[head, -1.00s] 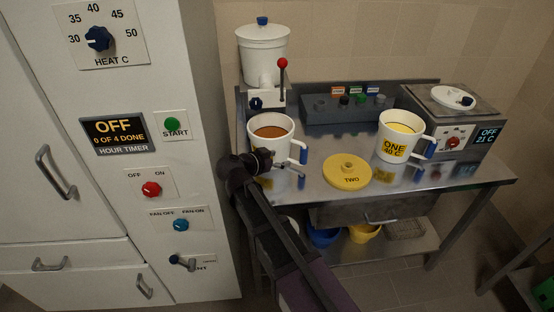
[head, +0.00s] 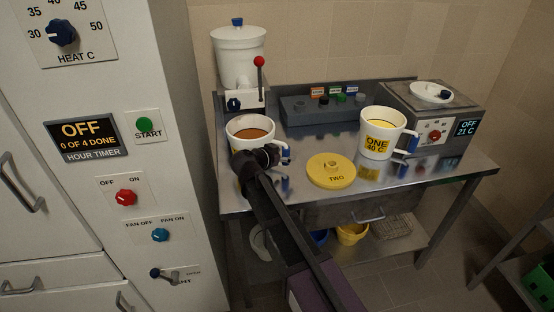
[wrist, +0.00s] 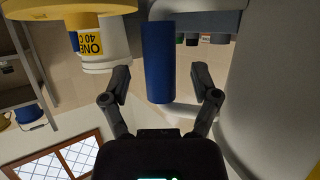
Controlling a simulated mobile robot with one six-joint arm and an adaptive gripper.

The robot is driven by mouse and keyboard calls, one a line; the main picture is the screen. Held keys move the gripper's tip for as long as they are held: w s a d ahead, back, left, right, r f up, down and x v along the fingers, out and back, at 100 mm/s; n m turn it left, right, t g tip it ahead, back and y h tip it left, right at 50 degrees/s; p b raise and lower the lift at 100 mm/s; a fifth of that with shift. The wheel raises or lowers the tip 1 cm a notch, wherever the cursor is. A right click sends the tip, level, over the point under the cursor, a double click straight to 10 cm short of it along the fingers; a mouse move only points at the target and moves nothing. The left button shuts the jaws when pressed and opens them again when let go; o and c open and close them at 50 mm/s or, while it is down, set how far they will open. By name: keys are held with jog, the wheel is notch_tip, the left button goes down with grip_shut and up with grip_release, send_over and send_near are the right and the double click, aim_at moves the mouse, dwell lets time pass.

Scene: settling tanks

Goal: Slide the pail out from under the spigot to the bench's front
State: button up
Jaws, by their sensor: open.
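The pail under the spigot (head: 247,99) is a white pail (head: 236,143) with brown contents and a blue-gripped side handle (head: 286,158). It stands at the bench's left end, below the white lidded tank (head: 238,55). In the head view my gripper (head: 272,156) is in front of the pail, at its handle, and hides part of both. In the wrist view the blue handle grip (wrist: 158,62) shows between my open fingers (wrist: 162,88), with a gap on each side. The pail's white wall (wrist: 270,100) fills the right side there. The steel bench (head: 285,190) has its front edge nearest me.
A yellow lid marked TWO (head: 331,171) lies right of the pail. A white pail marked ONE (head: 376,144) stands farther right, beside a heater unit (head: 455,119). A red-knobbed lever (head: 260,75) rises by the spigot. A tall white cabinet (head: 185,210) borders the left.

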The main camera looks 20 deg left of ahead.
jog(key=shift+w+d+f, duration=0.25)
jog(key=shift+w, duration=0.3)
grip_shut()
jog(key=shift+s+d, duration=0.1)
jog(key=shift+s, duration=0.05)
jog(key=shift+s+d, duration=0.8)
jog(key=shift+s, duration=0.5)
jog(key=shift+s+d, duration=0.75)
jog(key=shift+s, duration=0.55)
jog(key=shift+s+d, duration=0.8)
jog(key=shift+s, duration=0.5)
jog(key=shift+c, duration=0.2)
grip_release()
